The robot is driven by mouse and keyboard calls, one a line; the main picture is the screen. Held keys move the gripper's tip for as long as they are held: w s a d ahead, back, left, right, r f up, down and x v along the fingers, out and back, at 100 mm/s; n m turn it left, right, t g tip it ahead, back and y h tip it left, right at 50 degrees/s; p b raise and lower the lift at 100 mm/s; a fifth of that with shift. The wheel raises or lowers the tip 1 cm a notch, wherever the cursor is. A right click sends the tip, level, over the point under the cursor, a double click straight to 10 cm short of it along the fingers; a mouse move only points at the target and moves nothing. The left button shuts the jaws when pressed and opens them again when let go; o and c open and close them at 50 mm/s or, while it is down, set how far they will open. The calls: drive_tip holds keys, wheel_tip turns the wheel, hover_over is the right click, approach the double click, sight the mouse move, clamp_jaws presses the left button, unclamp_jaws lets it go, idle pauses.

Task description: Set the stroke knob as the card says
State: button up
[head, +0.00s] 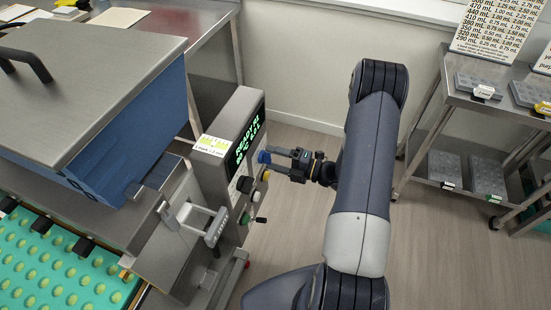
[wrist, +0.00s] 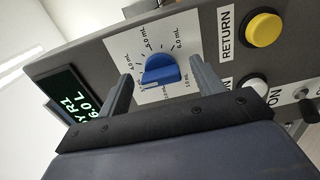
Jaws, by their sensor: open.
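The blue stroke knob (wrist: 160,72) sits on a white dial plate (wrist: 122,48) marked in mL; the 4.0, 5.0 and 6.0 mL labels show along its upper side. A small pale mark shows at the knob's lower left; its exact reading is unclear. My gripper (wrist: 161,70) is open, with one finger on each side of the knob; I cannot tell whether either touches it. In the head view, my gripper (head: 280,159) reaches left to the knob (head: 263,157) on the panel.
A green-lettered display (wrist: 85,110) is left of the dial. A yellow RETURN button (wrist: 263,29) and a white button (wrist: 254,88) are to its right. A chart of mL values (head: 497,28) stands on the steel rack at right. Open floor (head: 450,250) lies right of my arm.

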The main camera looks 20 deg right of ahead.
drive_tip(key=b+v, duration=0.2)
drive_tip(key=v, duration=0.8)
drive_tip(key=shift+s+d, duration=0.25)
drive_tip(key=shift+d, duration=0.05)
drive_tip(key=p+x, duration=0.2)
drive_tip(key=x, duration=0.9)
drive_tip(key=shift+s+d, duration=0.1)
